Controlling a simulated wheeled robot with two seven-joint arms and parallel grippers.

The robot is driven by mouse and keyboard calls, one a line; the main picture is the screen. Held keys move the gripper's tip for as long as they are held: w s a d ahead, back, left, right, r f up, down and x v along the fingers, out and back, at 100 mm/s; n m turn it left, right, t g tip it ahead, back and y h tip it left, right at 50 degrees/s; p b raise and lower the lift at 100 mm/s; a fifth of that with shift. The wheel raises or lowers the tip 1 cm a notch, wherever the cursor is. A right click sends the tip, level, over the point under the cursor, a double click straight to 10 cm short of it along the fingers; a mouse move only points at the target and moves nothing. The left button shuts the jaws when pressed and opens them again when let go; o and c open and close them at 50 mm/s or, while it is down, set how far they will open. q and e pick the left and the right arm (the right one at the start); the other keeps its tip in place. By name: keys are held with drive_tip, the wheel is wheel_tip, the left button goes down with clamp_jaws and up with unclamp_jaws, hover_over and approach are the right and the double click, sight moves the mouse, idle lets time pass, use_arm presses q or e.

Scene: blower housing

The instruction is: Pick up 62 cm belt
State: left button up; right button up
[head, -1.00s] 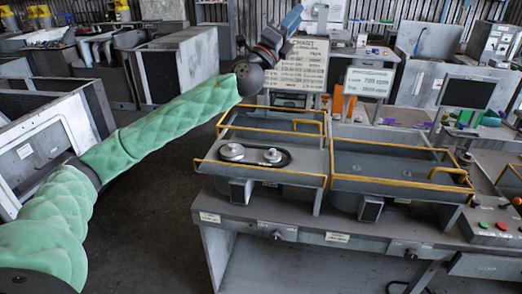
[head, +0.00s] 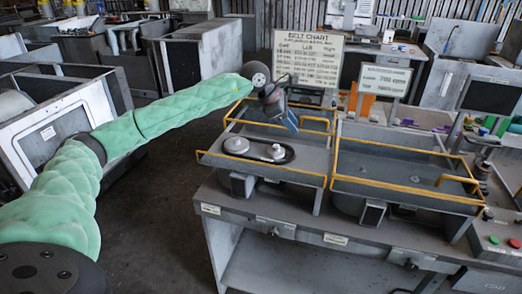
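A dark belt (head: 258,158) lies as an oval loop around two pale round pulleys, a larger one (head: 236,145) and a smaller one (head: 276,152), in the left yellow-railed tray. No length marking on the belt is readable. My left gripper (head: 291,122) hangs above the back of that tray, pointing down, a little behind and right of the pulleys. It looks apart from the belt. Its fingers are too small and end-on to tell open from shut. My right gripper is not in view.
The left tray (head: 212,161) and an empty-looking right tray (head: 400,190) have yellow rails on a grey bench (head: 350,232). A belt chart board (head: 308,60) and an rpm sign (head: 384,80) stand behind. A dark monitor (head: 490,97) stands at right.

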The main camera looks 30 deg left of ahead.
use_arm(q)
drive_tip(key=s+a+f+g+y, duration=0.2)
drive_tip(key=a+f+y, duration=0.1)
drive_tip(key=a, duration=0.1)
drive_tip(key=m+g+y, duration=0.2)
drive_tip(key=g+y, duration=0.1)
approach(258, 158)
drive_tip(key=shift+s+a+f, duration=0.1)
drive_tip(key=shift+s+a, duration=0.25)
drive_tip(key=shift+f+p, duration=0.6)
drive_tip(key=shift+f, duration=0.65)
drive_tip(key=f+p, duration=0.3)
drive_tip(key=f, duration=0.1)
drive_tip(key=shift+w+d, duration=0.25)
drive_tip(key=shift+d, duration=0.05)
drive_tip(key=shift+f+p, duration=0.3)
drive_tip(key=shift+f, duration=0.35)
clamp_jaws()
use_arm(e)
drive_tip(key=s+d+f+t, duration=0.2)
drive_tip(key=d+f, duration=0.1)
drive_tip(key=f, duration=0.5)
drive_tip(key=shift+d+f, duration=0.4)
